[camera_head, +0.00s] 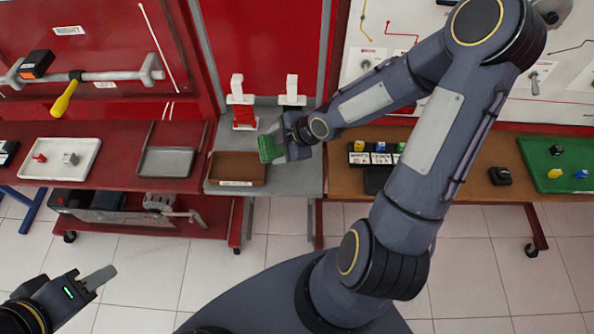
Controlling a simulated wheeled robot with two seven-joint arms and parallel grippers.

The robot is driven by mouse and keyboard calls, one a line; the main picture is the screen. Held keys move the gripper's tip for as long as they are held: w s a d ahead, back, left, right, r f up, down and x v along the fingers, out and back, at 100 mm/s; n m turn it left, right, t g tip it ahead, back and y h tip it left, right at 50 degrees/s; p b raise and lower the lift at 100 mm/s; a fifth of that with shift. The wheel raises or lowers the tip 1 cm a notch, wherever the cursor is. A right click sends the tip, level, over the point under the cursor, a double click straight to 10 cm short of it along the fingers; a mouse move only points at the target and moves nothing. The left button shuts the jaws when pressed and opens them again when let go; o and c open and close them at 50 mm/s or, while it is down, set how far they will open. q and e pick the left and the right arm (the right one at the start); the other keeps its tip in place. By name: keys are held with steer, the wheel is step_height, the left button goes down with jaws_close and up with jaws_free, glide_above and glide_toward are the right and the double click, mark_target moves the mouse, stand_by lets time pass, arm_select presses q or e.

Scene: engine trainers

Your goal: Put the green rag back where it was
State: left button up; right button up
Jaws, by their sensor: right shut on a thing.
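The green rag (267,149) is held in my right gripper (272,147), which is shut on it. The rag is just off the right edge of a brown tray (237,169) with a white label on its front. Whether the rag touches anything below cannot be told. My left gripper (98,277) is at the lower left over the tiled floor, away from the benches. The gap between its fingers cannot be made out.
A white tray (59,172) with small red and grey pieces and a grey tray (166,162) stand to the left. White and red fixtures (243,112) stand behind the brown tray. A green tray (553,164) lies far right. The grey bench top right of the brown tray is clear.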

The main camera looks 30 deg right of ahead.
steer(key=s+d+r+n+g+h+p, duration=0.1)
steer(key=s+d+r+n+g+h, duration=0.2)
steer(key=s, duration=0.5)
steer(key=s+d+r+n+g+h, duration=0.1)
steer(key=s+d+r+n+g, duration=0.15)
steer(key=s+d, duration=0.4)
steer(key=shift+m+g, duration=0.25)
steer(key=shift+g, duration=0.2)
steer(key=w+a+f, duration=0.1)
steer(key=w+f, duration=0.2)
steer(key=w+a+f, duration=0.2)
steer(key=w+f, duration=0.1)
steer(key=w, duration=0.1)
steer(key=w+a+f, duration=0.2)
steer(key=w+f, duration=0.2)
steer(key=shift+a, duration=0.1)
steer(key=shift+w+a+f, duration=0.1)
steer(key=shift+w+f, duration=0.05)
steer(key=shift+f, duration=0.2)
steer(key=shift+w+f+b, duration=0.1)
steer(key=shift+f+b, duration=0.25)
steer(key=shift+f, duration=1.2)
